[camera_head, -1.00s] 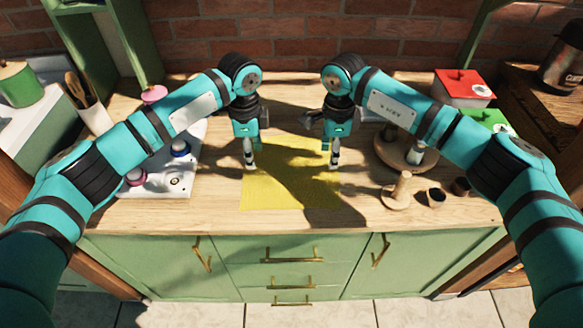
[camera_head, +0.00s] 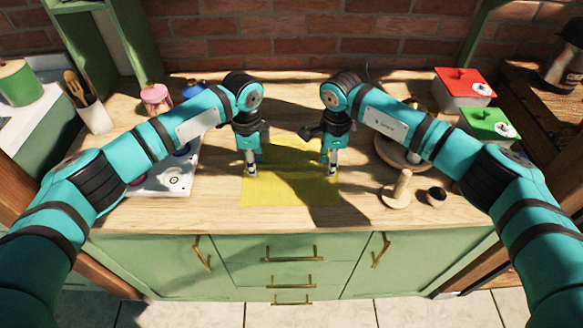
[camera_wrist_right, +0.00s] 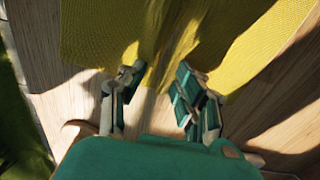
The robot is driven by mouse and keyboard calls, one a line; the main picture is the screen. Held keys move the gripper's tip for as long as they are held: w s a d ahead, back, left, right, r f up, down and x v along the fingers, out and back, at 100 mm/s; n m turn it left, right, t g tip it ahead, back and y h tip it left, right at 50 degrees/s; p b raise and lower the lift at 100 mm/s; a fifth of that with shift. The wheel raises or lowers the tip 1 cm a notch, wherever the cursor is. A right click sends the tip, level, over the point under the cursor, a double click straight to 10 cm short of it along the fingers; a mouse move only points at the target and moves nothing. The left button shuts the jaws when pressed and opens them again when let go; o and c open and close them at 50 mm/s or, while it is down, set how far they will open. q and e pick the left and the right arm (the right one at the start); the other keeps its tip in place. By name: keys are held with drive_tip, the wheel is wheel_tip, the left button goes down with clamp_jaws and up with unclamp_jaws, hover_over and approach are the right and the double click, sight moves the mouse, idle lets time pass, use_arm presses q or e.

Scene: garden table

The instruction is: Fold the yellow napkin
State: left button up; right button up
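The yellow napkin (camera_head: 290,190) lies spread on the wooden counter, with arm shadows across it. In the right wrist view the napkin (camera_wrist_right: 100,30) fills the upper part, with a dark band running between the fingers. My right gripper (camera_head: 332,168) points down at the napkin's right edge. In the wrist view the right gripper's fingertips (camera_wrist_right: 160,78) are apart, with no cloth visibly pinched. My left gripper (camera_head: 250,168) points down at the napkin's left edge. Its fingers are seen side-on, so their opening is unclear.
On the right are a wooden peg stand (camera_head: 397,190), a small dark cup (camera_head: 436,197), and red (camera_head: 463,88) and green (camera_head: 488,124) boxes. The counter's front strip is clear.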

use_arm(q)
drive_tip(key=shift+s+f, duration=0.1)
drive_tip(key=shift+f, duration=0.05)
clamp_jaws()
use_arm(e)
drive_tip(key=shift+s+f, duration=0.1)
drive_tip(key=shift+f, duration=0.1)
clamp_jaws()
drive_tip(key=shift+r, duration=0.1)
